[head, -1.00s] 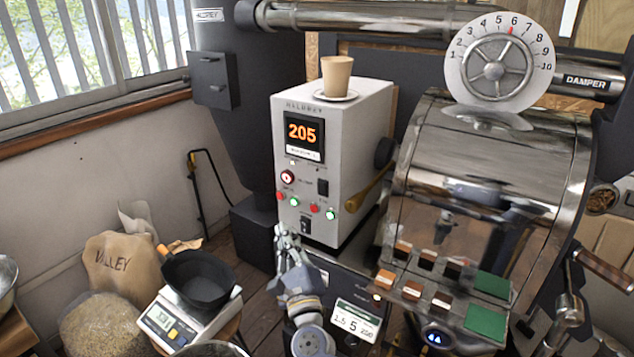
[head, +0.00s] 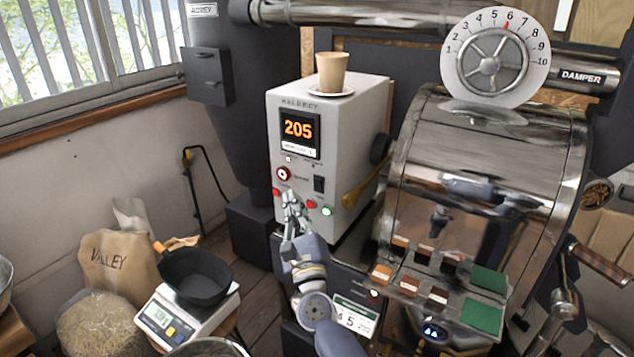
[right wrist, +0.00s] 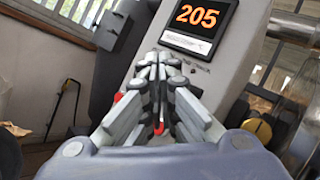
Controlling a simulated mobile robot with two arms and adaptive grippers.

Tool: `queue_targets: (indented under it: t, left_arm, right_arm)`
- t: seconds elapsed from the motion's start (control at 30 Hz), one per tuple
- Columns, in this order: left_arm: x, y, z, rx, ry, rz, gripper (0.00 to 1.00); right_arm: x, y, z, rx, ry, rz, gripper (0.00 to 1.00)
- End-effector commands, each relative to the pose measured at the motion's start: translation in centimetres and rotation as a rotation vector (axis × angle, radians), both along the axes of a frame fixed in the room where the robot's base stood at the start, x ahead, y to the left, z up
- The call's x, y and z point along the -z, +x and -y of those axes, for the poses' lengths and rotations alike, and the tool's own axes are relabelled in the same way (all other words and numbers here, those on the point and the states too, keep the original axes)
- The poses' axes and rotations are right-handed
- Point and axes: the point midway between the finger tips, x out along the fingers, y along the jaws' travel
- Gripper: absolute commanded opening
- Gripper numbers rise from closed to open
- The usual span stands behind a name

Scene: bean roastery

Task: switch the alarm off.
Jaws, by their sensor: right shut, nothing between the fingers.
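The white control box (head: 345,140) shows an orange 205 on its display (head: 300,130), which also appears in the right wrist view (right wrist: 200,18). Below are a red round button with a pale ring (head: 283,174), a black switch (head: 319,184), red buttons (head: 276,192) (head: 311,204) and a lit green button (head: 327,211). I cannot read which control is the alarm's. My right gripper (head: 290,196) is shut and empty in front of the lower panel, its tips just below the ringed button. It hides part of the button row; contact cannot be told. My left gripper is not in view.
A cup (head: 333,70) on a saucer stands on the box. The roaster drum (head: 490,150) is close on the right, with a tray of colored samples (head: 412,288) before it. A scale with a black pan (head: 195,275) and a sack (head: 120,262) are at lower left.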

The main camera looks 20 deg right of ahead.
Motion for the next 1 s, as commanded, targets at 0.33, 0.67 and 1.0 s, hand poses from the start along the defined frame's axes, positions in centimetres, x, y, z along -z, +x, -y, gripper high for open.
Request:
queue_targets:
  t: [0.33, 0.67, 1.0]
  left_arm:
    - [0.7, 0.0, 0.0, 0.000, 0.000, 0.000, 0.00]
    - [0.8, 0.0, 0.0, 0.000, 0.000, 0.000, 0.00]
    - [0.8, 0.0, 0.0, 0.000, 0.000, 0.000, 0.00]
  right_arm:
    - [-0.4, 2.7, 3.5, 0.001, -0.001, 0.000, 0.00]
    - [-0.7, 3.4, 4.3, 0.000, 0.000, 0.000, 0.00]
    - [-0.7, 3.4, 4.3, 0.000, 0.000, 0.000, 0.00]
